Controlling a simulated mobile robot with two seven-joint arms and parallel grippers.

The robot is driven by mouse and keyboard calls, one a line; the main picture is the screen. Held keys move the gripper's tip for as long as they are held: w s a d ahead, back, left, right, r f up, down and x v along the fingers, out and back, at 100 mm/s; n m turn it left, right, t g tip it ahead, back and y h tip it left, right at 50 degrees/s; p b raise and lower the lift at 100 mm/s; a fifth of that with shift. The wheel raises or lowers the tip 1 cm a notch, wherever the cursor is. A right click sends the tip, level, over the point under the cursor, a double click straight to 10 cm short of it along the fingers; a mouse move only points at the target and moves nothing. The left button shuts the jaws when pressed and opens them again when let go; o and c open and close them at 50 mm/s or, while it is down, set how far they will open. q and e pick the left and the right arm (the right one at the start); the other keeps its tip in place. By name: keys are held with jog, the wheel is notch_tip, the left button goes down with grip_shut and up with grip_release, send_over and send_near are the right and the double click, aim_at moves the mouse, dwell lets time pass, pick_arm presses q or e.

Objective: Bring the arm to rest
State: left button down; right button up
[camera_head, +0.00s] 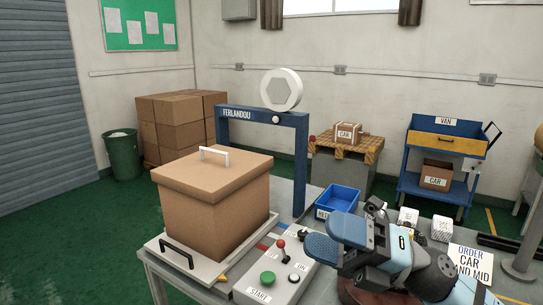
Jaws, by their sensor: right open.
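My right arm comes in from the lower right over the bench. Its gripper (314,236) has blue rounded fingers, is open, and I see nothing between them. It is just right of the control box (257,291), whose red-knobbed lever (281,245) stands close to the fingertips. I cannot tell whether the fingers touch anything. My left gripper is not in view.
A large lidded brown box (212,205) stands on a white plate (158,246) at the left. A blue frame (301,165) rises behind it. A blue bin (338,199), small white boxes (441,229) and an order card (470,263) surround my arm.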

jog(key=w+d+f+m+t+h, duration=0.25)
jog(key=d+m+t+h, duration=0.2)
jog(key=m+t, duration=0.6)
jog(key=w+d+f+m+t+h, duration=0.25)
jog(key=m+t+h, duration=0.35)
jog(key=m+t, duration=0.45)
jog(key=s+d+f+m+g+h, duration=0.25)
jog(key=d+f+m+h, duration=0.2)
jog(key=f+m, duration=0.3)
jog(key=s+d+f+m+g+h, duration=0.1)
jog(key=d+f+m+g+h, duration=0.4)
jog(key=f, duration=0.4)
jog(key=s+d+f+m+g+h, duration=0.2)
jog(key=s+f+m+g, duration=0.3)
jog(key=s+f+g, duration=0.95)
jog(key=a+f+t+y+p, duration=0.2)
jog(key=a+t+p, duration=0.4)
jog(key=t+p, duration=0.4)
jog(key=shift+w+a+f+n+t+y+p, duration=0.3)
jog(key=shift+f+n+t+p, duration=0.25)
jog(key=shift+p, duration=0.45)
